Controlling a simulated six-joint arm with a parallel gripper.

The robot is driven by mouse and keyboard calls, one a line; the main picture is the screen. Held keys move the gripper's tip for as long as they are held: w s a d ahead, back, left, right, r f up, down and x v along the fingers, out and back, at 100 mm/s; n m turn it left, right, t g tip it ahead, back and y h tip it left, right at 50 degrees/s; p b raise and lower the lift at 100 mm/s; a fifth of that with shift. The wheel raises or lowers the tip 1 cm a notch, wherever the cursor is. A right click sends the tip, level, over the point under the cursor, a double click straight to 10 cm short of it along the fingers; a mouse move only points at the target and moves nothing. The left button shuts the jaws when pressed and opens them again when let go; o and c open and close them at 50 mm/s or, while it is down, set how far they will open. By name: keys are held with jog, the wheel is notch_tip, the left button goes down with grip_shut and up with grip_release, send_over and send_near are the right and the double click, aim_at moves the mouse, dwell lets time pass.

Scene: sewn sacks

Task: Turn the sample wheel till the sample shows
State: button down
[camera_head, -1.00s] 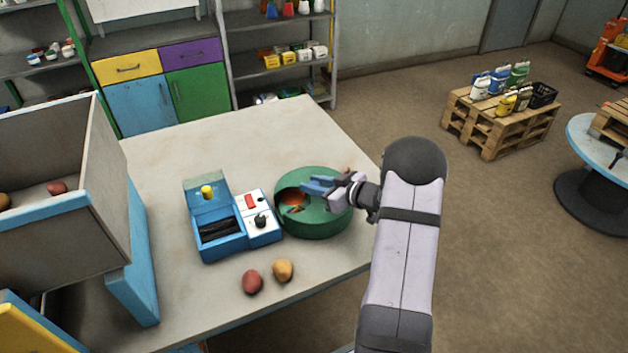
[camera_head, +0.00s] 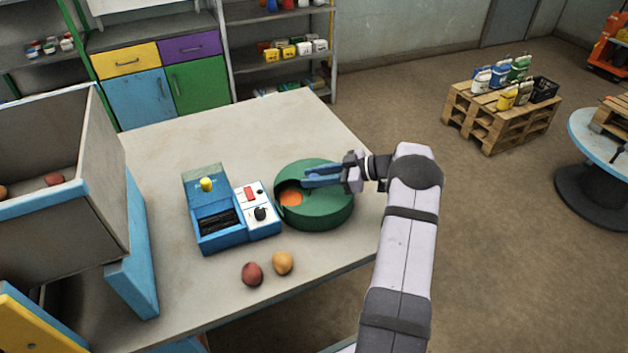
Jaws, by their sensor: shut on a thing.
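The sample wheel is a green round drum (camera_head: 328,210) on the table, with a cut-out on its left side. An orange patch (camera_head: 291,198) shows in the cut-out; I cannot tell whether it is loose material or a surface. My gripper (camera_head: 306,177) reaches in from the right over the drum's top. Its blue fingers are shut on a part of the wheel near the top of the cut-out. The fingers hide the gripped part.
A blue box with a yellow knob (camera_head: 206,185) and a white switch panel (camera_head: 256,204) stand just left of the drum. A red lump (camera_head: 252,274) and a tan lump (camera_head: 283,263) lie in front. A large grey bin (camera_head: 84,222) stands at the left. The table's back is clear.

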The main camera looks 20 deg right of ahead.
jog(key=shift+f+n+g+y+b, duration=0.15)
jog(key=shift+n+g+y+b, duration=0.3)
jog(key=shift+n+b, duration=0.35)
jog(key=shift+n+g+y+b, duration=0.25)
jog(key=shift+n+g+b, duration=0.2)
jog(key=shift+b, duration=0.4)
jog(key=shift+r+n+g+b, duration=0.25)
jog(key=shift+g+b, duration=0.15)
jog(key=shift+b, duration=0.15)
jog(key=c, duration=1.4)
grip_release()
notch_tip(320, 180, up, 10)
jog(key=shift+b, duration=0.85)
